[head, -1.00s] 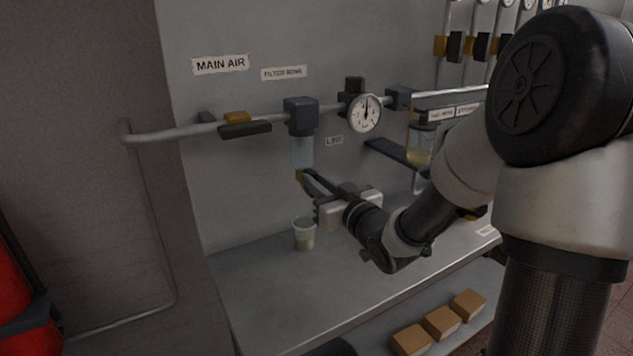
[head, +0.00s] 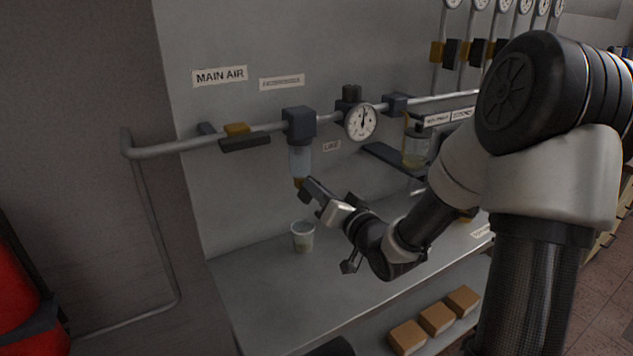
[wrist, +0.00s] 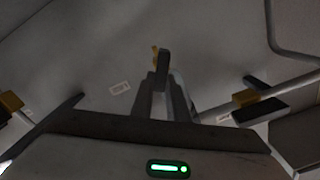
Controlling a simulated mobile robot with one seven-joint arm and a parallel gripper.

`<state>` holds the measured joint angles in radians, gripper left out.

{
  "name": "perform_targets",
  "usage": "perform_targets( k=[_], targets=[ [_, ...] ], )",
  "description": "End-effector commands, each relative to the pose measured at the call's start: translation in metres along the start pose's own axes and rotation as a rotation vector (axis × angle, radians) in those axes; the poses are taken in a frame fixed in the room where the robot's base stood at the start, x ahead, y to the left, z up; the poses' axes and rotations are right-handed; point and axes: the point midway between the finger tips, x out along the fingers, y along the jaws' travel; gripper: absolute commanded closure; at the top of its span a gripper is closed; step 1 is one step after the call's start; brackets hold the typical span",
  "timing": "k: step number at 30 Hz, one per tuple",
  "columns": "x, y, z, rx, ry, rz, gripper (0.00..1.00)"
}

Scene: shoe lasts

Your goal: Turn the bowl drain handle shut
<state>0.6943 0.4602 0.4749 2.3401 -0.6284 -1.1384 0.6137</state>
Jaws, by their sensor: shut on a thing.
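The filter bowl (head: 300,160) is a clear cylinder hanging under a dark blue head (head: 299,124) on the wall pipe. A brass drain fitting (head: 298,183) sits at its bottom and also shows in the wrist view (wrist: 155,53). My gripper (head: 309,190) reaches it from the lower right. In the wrist view my fingers (wrist: 165,92) are shut on a dark drain handle (wrist: 163,64) beside the brass part. In the head view the fingers mostly hide the handle, so its exact angle is hard to tell there.
A small cup (head: 303,238) stands on the shelf (head: 270,285) below the bowl. A gauge (head: 361,122) and a second bowl with yellowish liquid (head: 416,152) are to the right. A dark handle with a yellow part (head: 242,138) is on the pipe to the left.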

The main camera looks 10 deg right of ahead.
Motion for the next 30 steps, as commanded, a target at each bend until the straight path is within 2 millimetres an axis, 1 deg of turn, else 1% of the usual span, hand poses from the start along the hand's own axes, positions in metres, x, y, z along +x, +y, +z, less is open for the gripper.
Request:
perform_targets(
  k=[1, 3, 18, 24, 30],
  targets=[
    [0.001, -0.001, -0.003, 0.046, 0.0, 0.0, 1.0],
    [0.001, 0.0, -0.003, 0.111, 0.001, 0.0, 1.0],
    [0.001, 0.007, -0.001, 0.587, 0.002, -0.001, 1.0],
    [0.001, 0.009, 0.001, 0.758, 0.002, -0.002, 1.0],
    [0.001, 0.011, 0.003, 0.891, 0.003, -0.003, 1.0]
  ],
)
